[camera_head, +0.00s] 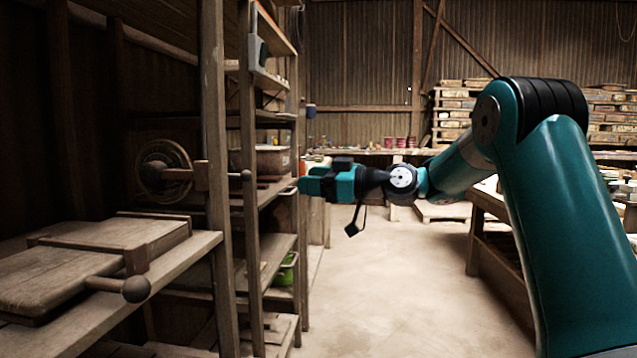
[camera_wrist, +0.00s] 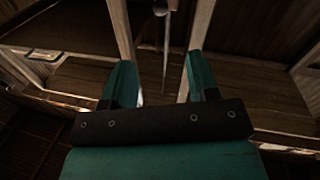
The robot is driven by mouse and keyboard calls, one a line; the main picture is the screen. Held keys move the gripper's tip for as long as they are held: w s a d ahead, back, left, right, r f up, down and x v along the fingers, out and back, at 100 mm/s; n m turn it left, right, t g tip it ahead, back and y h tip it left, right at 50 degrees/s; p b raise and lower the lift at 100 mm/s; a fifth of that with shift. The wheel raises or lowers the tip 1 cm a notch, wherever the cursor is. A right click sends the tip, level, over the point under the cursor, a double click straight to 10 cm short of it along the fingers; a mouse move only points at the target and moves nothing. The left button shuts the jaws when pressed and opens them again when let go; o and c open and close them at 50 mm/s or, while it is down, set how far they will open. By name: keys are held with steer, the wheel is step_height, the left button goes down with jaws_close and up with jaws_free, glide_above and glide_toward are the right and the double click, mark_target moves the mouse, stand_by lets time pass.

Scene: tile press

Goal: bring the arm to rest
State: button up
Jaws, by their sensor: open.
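My teal arm reaches across from the right in the head view, with its elbow high and its forearm pointing left. My gripper (camera_head: 305,184) is at the end of it, in front of the wooden shelves (camera_head: 270,252). In the wrist view my gripper (camera_wrist: 157,82) shows two teal fingers standing apart with nothing between them. Beyond the fingers are a wooden post (camera_wrist: 124,38) and a shelf board (camera_wrist: 250,92). I cannot tell whether the fingertips touch the shelf.
At the left, a wooden press (camera_head: 100,245) has a ball-ended lever (camera_head: 135,289) and a handwheel (camera_head: 165,171). A green container (camera_head: 286,268) sits on a lower shelf. A workbench (camera_head: 488,205) stands at the right. The floor (camera_head: 400,290) between is clear.

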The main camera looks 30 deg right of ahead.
steer(key=shift+s+d, duration=0.4)
steer(key=shift+s, duration=0.05)
